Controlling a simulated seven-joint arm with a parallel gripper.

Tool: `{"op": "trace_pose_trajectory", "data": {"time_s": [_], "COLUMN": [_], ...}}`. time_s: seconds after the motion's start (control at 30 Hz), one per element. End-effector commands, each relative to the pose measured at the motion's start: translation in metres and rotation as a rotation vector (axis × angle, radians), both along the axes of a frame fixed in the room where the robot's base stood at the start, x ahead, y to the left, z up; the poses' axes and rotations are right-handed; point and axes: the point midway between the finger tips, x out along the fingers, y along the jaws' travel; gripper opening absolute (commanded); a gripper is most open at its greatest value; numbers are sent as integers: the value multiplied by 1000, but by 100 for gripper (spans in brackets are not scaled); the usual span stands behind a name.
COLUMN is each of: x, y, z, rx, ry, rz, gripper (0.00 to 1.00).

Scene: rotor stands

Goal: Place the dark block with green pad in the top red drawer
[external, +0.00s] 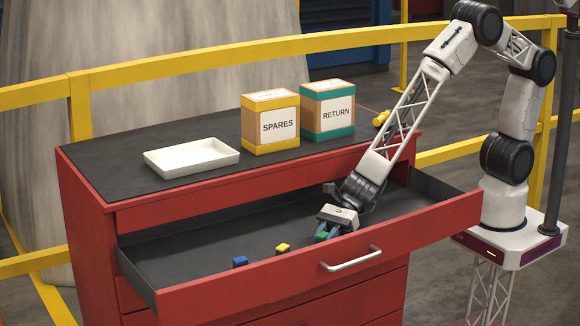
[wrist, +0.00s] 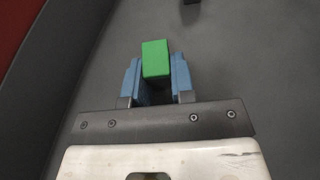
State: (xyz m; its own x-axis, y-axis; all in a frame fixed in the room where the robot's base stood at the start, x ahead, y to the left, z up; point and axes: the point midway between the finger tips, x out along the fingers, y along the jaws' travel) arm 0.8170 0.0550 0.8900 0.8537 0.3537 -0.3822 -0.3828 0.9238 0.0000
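The block with the green pad (wrist: 155,60) sits between the blue fingers of my gripper (wrist: 156,80) in the wrist view. Both fingers appear to press its sides, and its dark part is mostly hidden. In the external view my gripper (external: 327,235) reaches down inside the open top red drawer (external: 200,297), near its front panel and left of the handle. The green pad (external: 321,237) shows there as a small patch between the fingers. The block is at or just above the drawer floor; I cannot tell whether it touches.
A blue block (external: 240,262) and a yellow block (external: 282,248) lie in the drawer, left of my gripper. On the cabinet top stand a white tray (external: 190,158), a SPARES box (external: 271,122) and a RETURN box (external: 328,109). The drawer's right part is clear.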

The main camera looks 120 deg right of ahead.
Motion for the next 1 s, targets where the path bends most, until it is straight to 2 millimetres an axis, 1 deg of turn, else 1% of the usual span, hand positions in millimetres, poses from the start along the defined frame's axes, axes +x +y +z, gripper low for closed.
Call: {"op": "trace_pose_trajectory", "data": {"time_s": [0.03, 0.13, 0.17, 0.43, 0.6, 0.77, 1.0], "x": [0, 0, 0, 0, -1, -9, -30], "y": [0, 0, 0, 0, 0, -4, -13], "z": [0, 0, 0, 0, 4, 8, 18], "rx": [0, 0, 0, 0, 0, 0, 0], "ry": [0, 0, 0, 0, 1, 0, -1], "rz": [0, 0, 0, 0, 0, 0, -1], "gripper": [30, 46, 48, 48, 48, 48, 48]}}
